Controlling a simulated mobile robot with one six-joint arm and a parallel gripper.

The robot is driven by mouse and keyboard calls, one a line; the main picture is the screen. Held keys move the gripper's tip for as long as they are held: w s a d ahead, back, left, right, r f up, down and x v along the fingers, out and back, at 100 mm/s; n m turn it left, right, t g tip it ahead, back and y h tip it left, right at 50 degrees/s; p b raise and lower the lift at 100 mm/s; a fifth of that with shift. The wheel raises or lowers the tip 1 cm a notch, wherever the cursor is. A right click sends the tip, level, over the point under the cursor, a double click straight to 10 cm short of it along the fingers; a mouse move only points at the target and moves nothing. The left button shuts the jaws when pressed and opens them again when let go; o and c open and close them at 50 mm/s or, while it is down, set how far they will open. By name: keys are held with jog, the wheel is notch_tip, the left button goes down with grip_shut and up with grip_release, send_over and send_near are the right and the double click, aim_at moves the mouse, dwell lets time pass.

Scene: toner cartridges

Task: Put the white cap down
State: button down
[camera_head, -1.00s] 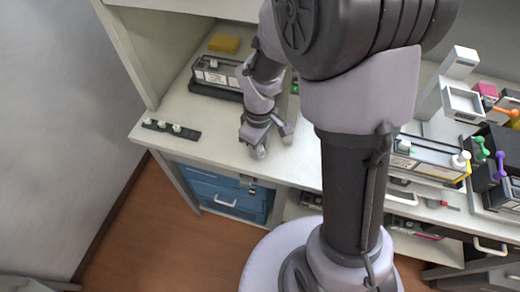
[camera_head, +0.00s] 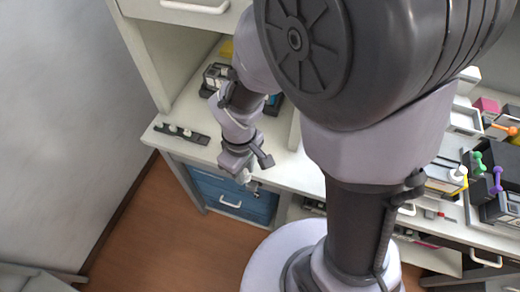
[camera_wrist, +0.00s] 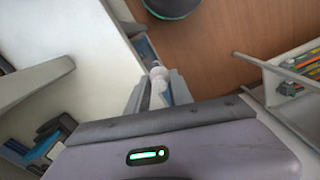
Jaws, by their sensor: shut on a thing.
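My gripper (camera_head: 245,176) is at the front edge of the white counter (camera_head: 290,165) in the head view, pointing downward. In the wrist view its two fingers (camera_wrist: 159,92) are closed on a small white cap (camera_wrist: 158,74), which shows between and just past the fingertips. In the head view the cap is mostly hidden by the gripper and too small to make out clearly. A black strip (camera_head: 195,137) holding several white caps lies on the counter to the left of my gripper, apart from it.
A toner cartridge (camera_head: 213,76) and a yellow block (camera_head: 226,50) stand at the back, partly behind my arm. Blue drawers (camera_head: 215,190) are below the counter edge. Cartridges and coloured caps (camera_head: 497,178) crowd the right side. Bare counter lies around the black strip.

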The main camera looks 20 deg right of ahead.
jog(key=s+a, duration=0.3)
jog(key=a, duration=0.2)
jog(key=s+d+r+b, duration=0.1)
jog(key=s+d+b, duration=0.25)
jog(key=d, duration=0.25)
jog(key=s+d+b, duration=0.3)
jog(key=d+b, duration=0.2)
jog(key=d, duration=0.2)
jog(key=w+p, duration=0.3)
jog(key=w, duration=0.2)
jog(key=w+f+p, duration=0.1)
jog(key=w+p, duration=0.3)
jog(key=w, duration=0.1)
jog(key=w+p, duration=0.3)
jog(key=w, duration=0.2)
jog(key=shift+w+a+f+p, duration=0.15)
jog(key=shift+w+f+p, duration=0.05)
jog(key=shift+f+p, duration=0.2)
notch_tip(320, 180, down, 4)
jog(key=shift+s+r+b, duration=0.1)
jog(key=shift+b, duration=0.95)
jog(key=shift+r, duration=0.2)
